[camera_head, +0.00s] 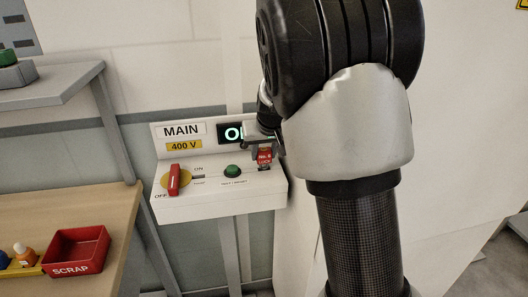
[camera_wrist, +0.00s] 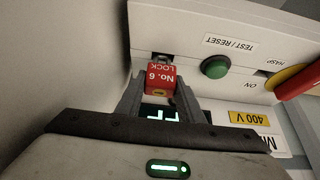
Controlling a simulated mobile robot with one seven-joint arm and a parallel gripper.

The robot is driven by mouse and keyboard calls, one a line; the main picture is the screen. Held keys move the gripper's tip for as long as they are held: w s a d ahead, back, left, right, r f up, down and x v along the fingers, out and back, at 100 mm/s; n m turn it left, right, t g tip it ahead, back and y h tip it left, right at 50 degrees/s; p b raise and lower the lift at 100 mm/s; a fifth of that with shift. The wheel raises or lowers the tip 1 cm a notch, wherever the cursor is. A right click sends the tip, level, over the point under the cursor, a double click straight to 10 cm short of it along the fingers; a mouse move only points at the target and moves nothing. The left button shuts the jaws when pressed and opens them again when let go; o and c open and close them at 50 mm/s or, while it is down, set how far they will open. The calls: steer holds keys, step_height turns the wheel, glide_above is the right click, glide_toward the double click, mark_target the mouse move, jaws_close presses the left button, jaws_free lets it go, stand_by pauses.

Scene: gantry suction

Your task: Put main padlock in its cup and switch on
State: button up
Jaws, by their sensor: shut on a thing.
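The red padlock (camera_head: 264,155), marked "No. 6 LOCK", is between my gripper's fingers at the right end of the MAIN panel; it shows upside down in the wrist view (camera_wrist: 161,77). My gripper (camera_head: 262,141) is shut on it, with one finger on each side in the wrist view (camera_wrist: 158,92). A dark part shows just beyond the padlock; I cannot tell whether it is the shackle or a cup. The red switch handle (camera_head: 174,179) sits on a yellow plate at the panel's left, between OFF and ON labels. The lit display (camera_head: 232,133) is partly hidden; "FF" shows in the wrist view.
The white MAIN panel (camera_head: 220,208) carries a green TEST/RESET button (camera_head: 232,171) between handle and padlock. A red SCRAP bin (camera_head: 75,252) stands on the wooden bench at left. A shelf post (camera_head: 112,128) rises beside the panel. My arm hides the panel's right.

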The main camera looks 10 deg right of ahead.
steer(key=shift+f+b, duration=0.95)
steer(key=shift+f, duration=0.35)
steer(key=o, duration=1.2)
steer(key=shift+r, duration=0.15)
steer(key=p+v, duration=0.2)
steer(key=v, duration=1.5)
steer(key=shift+r+p, duration=0.2)
steer(key=shift+p, duration=0.1)
steer(key=shift+s, duration=0.1)
steer(key=shift+c, duration=0.4)
